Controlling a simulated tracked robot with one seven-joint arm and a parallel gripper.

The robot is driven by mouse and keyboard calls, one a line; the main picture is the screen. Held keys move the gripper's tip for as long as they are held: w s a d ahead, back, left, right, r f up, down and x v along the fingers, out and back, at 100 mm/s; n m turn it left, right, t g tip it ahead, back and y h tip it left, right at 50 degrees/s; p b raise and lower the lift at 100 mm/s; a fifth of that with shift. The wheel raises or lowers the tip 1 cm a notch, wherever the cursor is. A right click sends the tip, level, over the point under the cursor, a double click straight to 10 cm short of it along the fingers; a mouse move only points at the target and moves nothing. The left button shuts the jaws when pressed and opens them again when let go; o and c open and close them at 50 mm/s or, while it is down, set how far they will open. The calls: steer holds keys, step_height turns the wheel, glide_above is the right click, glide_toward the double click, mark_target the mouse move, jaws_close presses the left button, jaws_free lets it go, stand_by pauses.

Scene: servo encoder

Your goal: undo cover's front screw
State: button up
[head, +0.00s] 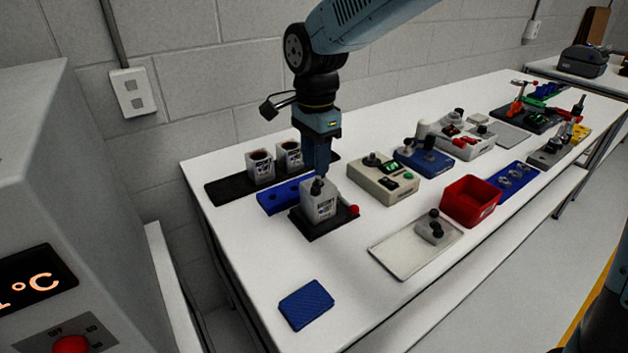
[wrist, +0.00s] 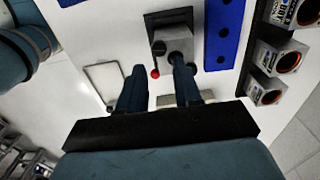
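A light grey box (head: 319,205) with a printed label stands on a black base (head: 318,229). A black knob-like screw (head: 316,187) sits on its top, by my gripper (head: 321,176), which points down at the box. The right finger overlaps the grey box (wrist: 172,35), and a black knob (wrist: 158,47) shows left of that finger. Whether a finger touches the box or knob I cannot tell. A second screw may be hidden behind the fingers.
A red-ball lever (head: 354,210) sticks out beside the box. Behind are a blue holed block (head: 280,197) and two label-bearing boxes (head: 261,167). To the right are a beige device (head: 383,181), a red bin (head: 471,201) and a tray (head: 400,262) holding a small grey part with black knobs (head: 433,228).

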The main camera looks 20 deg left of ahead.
mark_target(316, 188)
steer(key=shift+f, duration=3.05)
steer(key=shift+c, duration=0.3)
